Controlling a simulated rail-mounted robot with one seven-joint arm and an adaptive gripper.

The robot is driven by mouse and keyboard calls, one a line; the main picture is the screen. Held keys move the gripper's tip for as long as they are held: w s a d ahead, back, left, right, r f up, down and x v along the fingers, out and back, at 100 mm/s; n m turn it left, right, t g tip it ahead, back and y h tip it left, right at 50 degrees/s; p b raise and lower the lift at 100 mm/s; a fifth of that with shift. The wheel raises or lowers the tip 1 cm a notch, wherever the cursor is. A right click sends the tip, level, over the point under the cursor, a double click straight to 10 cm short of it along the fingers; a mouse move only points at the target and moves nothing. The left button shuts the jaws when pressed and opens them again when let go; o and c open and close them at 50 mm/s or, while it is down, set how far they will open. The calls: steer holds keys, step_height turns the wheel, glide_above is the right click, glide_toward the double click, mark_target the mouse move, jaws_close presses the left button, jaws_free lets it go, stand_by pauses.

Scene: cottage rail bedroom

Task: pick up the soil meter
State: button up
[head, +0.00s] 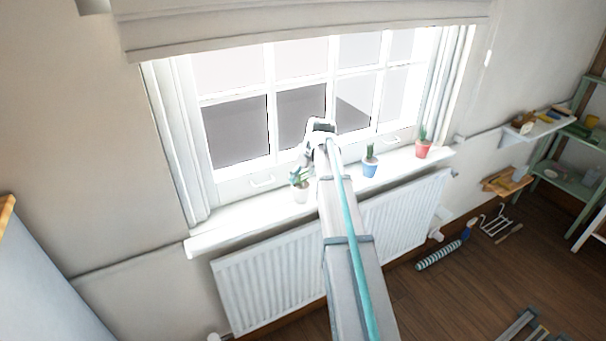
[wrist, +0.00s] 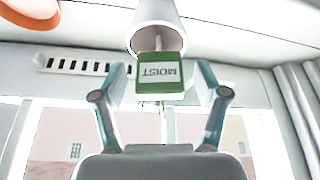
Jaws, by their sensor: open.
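The soil meter (wrist: 160,78) shows in the wrist view as a small green-edged square head with a pale face that reads MOIST upside down. My gripper (wrist: 161,92) is open, with one finger on each side of the meter's head and a visible gap on both sides. In the head view my gripper (head: 307,160) is over the windowsill, just above the white pot (head: 301,193) with green in it. The meter cannot be told apart there.
A blue pot (head: 370,169) and a red pot (head: 423,150) with plants stand on the windowsill (head: 235,232), to the right of my gripper. The window (head: 235,128) is close behind. A radiator (head: 270,287) is below the sill. Shelves (head: 565,170) are at the far right.

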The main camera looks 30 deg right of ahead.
steer(key=shift+w+f, duration=0.2)
steer(key=shift+f, duration=0.45)
steer(key=c, duration=1.2)
steer(key=shift+c, duration=0.2)
steer(key=shift+r, duration=0.1)
step_height(320, 180, up, 7)
steer(key=p, duration=0.4)
steer(key=s+d, duration=0.2)
steer(key=s, duration=0.6)
steer(key=s+d, duration=0.3)
steer(key=s, duration=0.6)
steer(key=shift+s+p, duration=0.15)
steer(key=shift+p, duration=0.3)
steer(key=shift+r+p, duration=1.7)
steer(key=shift+r, duration=1)
